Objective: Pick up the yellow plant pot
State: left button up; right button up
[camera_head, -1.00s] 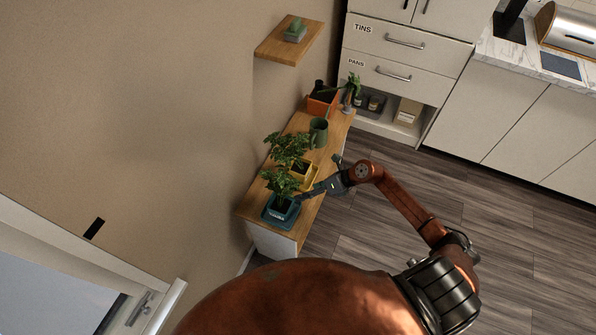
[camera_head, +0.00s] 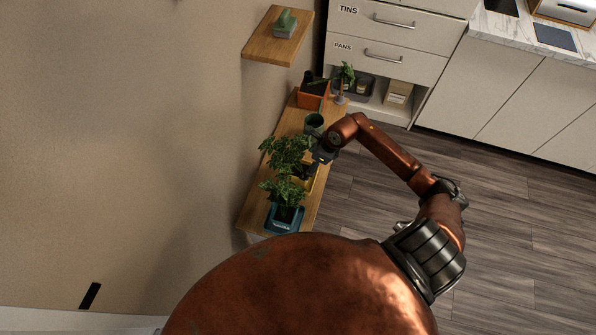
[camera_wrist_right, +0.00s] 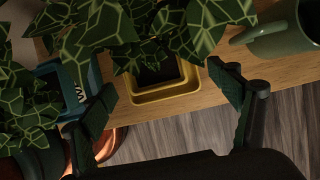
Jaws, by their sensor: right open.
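The yellow plant pot (camera_head: 308,182) stands on the wooden cabinet top, partly hidden by its leafy plant (camera_head: 284,152) and my right gripper. In the right wrist view the square yellow pot (camera_wrist_right: 177,91) lies between and just beyond the open fingers, with dark soil inside and patterned leaves hanging over it. My right gripper (camera_head: 319,160) is at the cabinet's right edge, beside the pot. It also shows in the right wrist view (camera_wrist_right: 168,108), open and with nothing between its fingertips. My left gripper is not in view.
A blue pot with a plant (camera_head: 284,220) stands nearer, close to the left finger. A green mug (camera_head: 314,123) stands on the other side, near the right finger. An orange container (camera_head: 313,95) is farther back. A wooden shelf (camera_head: 268,49) juts from the wall.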

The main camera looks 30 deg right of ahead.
aim_at(301, 169)
jog(key=shift+w+a+f, duration=0.25)
jog(key=shift+a+f, duration=0.2)
jog(key=shift+f, duration=0.05)
jog(key=shift+w+a+f, duration=0.2)
jog(key=shift+a+f, duration=0.2)
jog(key=shift+f, duration=0.1)
jog(key=shift+x, duration=1.15)
jog(key=shift+a+f, duration=0.1)
jog(key=shift+f, duration=0.3)
jog(key=c, duration=1.3)
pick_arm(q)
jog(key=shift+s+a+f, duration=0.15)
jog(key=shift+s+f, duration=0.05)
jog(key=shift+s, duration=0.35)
pick_arm(e)
jog(key=shift+w, duration=0.1)
jog(key=c, duration=0.5)
